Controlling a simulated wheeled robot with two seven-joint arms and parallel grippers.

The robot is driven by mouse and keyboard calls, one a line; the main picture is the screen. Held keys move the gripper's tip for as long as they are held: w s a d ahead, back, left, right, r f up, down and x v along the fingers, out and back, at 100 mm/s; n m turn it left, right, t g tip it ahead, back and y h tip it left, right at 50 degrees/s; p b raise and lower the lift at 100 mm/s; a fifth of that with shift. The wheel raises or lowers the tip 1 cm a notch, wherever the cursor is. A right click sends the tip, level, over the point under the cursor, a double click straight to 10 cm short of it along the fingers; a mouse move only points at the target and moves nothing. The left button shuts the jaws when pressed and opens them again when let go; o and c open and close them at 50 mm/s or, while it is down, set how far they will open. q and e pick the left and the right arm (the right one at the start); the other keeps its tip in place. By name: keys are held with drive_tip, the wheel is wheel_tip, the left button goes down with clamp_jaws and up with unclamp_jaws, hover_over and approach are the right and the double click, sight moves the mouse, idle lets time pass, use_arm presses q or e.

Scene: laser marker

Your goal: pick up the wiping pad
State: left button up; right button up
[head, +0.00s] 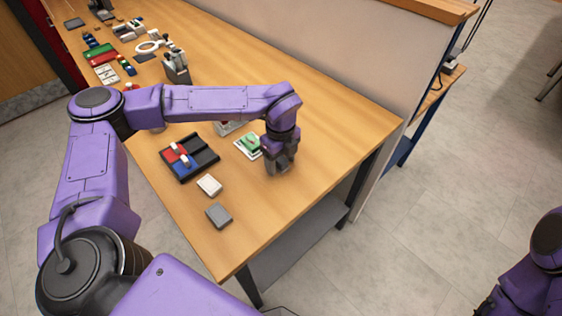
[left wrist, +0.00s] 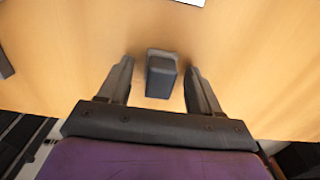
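A dark grey block (left wrist: 161,76), which looks to be the wiping pad, stands between the fingers of my left gripper (left wrist: 160,92) in the left wrist view. The two fingers are apart, with a gap on each side of the block. In the head view my left gripper (head: 280,166) points down at the table near its right end, and it hides whatever is between its fingers. Only part of my right arm shows at the lower right; its gripper does not show.
A white tray with a green piece (head: 248,145) lies just left of the gripper on the wooden table (head: 300,110). A black tray with red and blue parts (head: 190,157), a white block (head: 209,185) and a grey block (head: 218,216) lie further left. The table's end edge is close.

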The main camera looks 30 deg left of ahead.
use_arm(q)
drive_tip(key=c, duration=0.9)
drive_tip(key=shift+c, duration=0.2)
drive_tip(key=shift+r, duration=0.5)
drive_tip(key=s+d+r+b, duration=0.5)
drive_tip(key=s+d+r, duration=0.2)
drive_tip(key=s+r, duration=0.5)
drive_tip(key=shift+d, duration=0.25)
